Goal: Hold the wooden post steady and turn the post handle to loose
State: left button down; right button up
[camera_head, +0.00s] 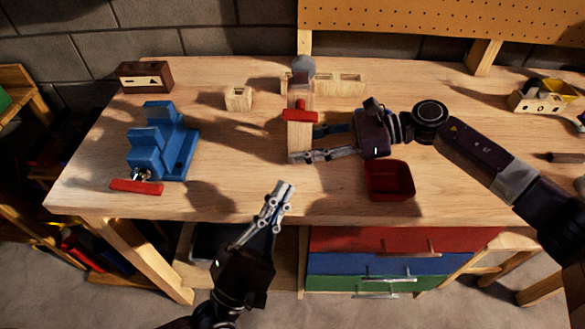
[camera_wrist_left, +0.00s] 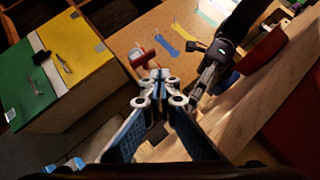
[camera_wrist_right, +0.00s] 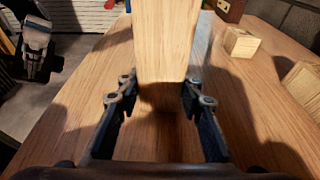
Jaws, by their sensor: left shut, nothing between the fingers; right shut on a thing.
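The wooden post (camera_head: 300,140) stands upright on the workbench and fills the upper middle of the right wrist view (camera_wrist_right: 168,35). Its red post handle (camera_head: 300,115) crosses the upper part of the post; it also shows in the left wrist view (camera_wrist_left: 142,57). My right gripper (camera_head: 307,144) comes from the right and is shut on the lower part of the post, one finger on each side in the right wrist view (camera_wrist_right: 160,92). My left gripper (camera_head: 284,188) is shut and empty, near the bench's front edge, below and apart from the post and handle.
A blue vise (camera_head: 165,140) with a red bar (camera_head: 136,187) stands at the left. A red tray (camera_head: 389,181) lies right of the post. A small wooden block (camera_head: 238,98) and a longer wooden block (camera_head: 340,84) are behind. Coloured drawers (camera_head: 380,262) are below the bench top.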

pick_arm(q)
jog(key=c, duration=2.3)
grip_release()
jog(key=shift+s+a+f, duration=0.15)
jog(key=shift+s+f, duration=0.1)
jog(key=shift+s, duration=0.1)
jog(key=shift+o, duration=1.3)
jog(key=shift+m, duration=0.3)
jog(key=o, duration=1)
jog(key=m+y, duration=0.1)
jog(key=d+m+y, duration=0.1)
jog(key=r+m+t, duration=0.1)
jog(key=shift+s+d+y, duration=0.25)
jog(key=shift+s+y, duration=0.05)
jog(key=shift+y, duration=0.1)
jog(key=shift+c, duration=0.2)
jog(key=m+y, duration=1)
jog(key=m, duration=0.8)
send_near(300, 114)
jog(key=x, duration=0.9)
jog(key=shift+w+f, duration=0.1)
jog(key=shift+w, duration=0.35)
